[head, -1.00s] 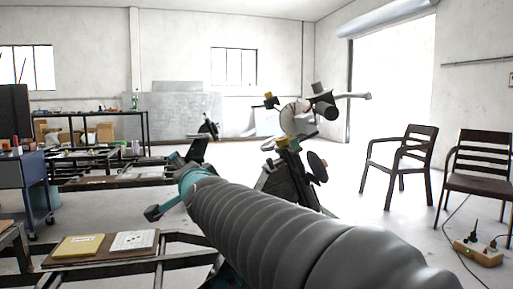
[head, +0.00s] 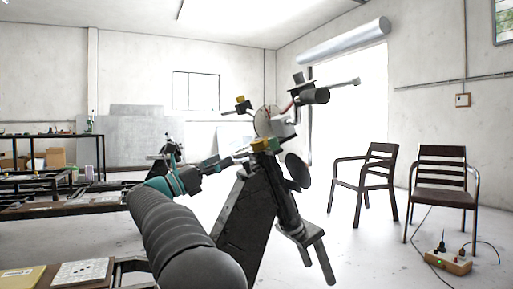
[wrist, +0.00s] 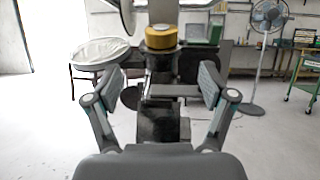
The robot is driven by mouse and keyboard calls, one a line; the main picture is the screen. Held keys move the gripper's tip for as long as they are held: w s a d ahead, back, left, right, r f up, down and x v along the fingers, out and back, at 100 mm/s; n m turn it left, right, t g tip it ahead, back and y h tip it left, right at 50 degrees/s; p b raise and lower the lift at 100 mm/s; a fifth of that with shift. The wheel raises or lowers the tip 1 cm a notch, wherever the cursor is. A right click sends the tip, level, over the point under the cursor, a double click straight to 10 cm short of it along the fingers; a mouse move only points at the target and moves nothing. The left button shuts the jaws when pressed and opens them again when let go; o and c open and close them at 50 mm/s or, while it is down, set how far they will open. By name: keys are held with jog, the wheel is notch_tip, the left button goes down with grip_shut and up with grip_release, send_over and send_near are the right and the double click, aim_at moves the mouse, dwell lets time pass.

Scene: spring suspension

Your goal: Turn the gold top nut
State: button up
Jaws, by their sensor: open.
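A gold nut (wrist: 161,37) sits on top of the dark suspension stand (wrist: 163,125) in the wrist view, beyond and above my fingertips. In the head view a gold nut (head: 265,145) shows on the dark stand (head: 245,215), just right of my gripper (head: 236,158). A smaller gold piece (head: 241,99) is higher on the assembly. My gripper also shows in the wrist view (wrist: 163,82), with its two fingers wide apart and nothing held between them. The nut is apart from the fingers. In the head view my fingertips are small and partly unclear.
A dark cylinder and rod (head: 312,96) stick out above the stand. A round white disc (wrist: 100,53) is left of the nut in the wrist view. Two chairs (head: 368,180) and a power strip (head: 448,262) stand on the right. Open floor lies between.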

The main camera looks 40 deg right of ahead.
aim_at(261, 138)
jog(key=x, duration=1.3)
jog(key=shift+s+d, duration=0.15)
jog(key=shift+d, duration=0.15)
jog(key=c, duration=1.2)
